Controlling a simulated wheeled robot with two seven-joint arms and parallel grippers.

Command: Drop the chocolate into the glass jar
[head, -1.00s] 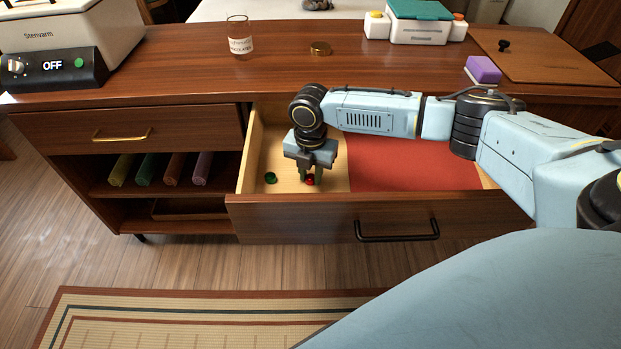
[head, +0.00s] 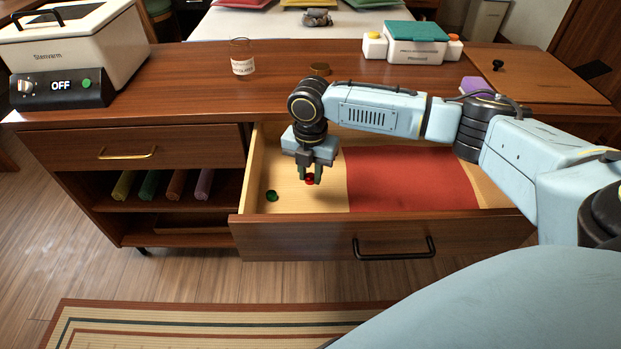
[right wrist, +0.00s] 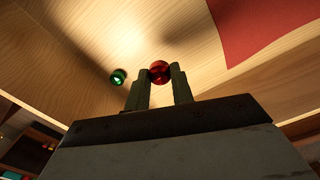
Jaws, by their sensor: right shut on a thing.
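My right gripper (head: 310,175) points down inside the open drawer and is shut on a red-wrapped chocolate (head: 310,181). In the right wrist view the red chocolate (right wrist: 159,71) is pinched between the two fingertips (right wrist: 161,76). A green-wrapped chocolate (head: 271,196) lies on the drawer floor to the left; it also shows in the right wrist view (right wrist: 118,76). The glass jar (head: 242,60) with a white label stands open on the counter, behind and left of the gripper. A round brass-coloured lid (head: 319,69) lies right of the jar. My left gripper is not in view.
The wooden drawer (head: 300,238) is pulled out, with a red liner (head: 405,180) on its right side. A white appliance (head: 75,50) stands on the counter left of the jar. A green-topped box (head: 416,45) and a purple block (head: 476,85) are at the right.

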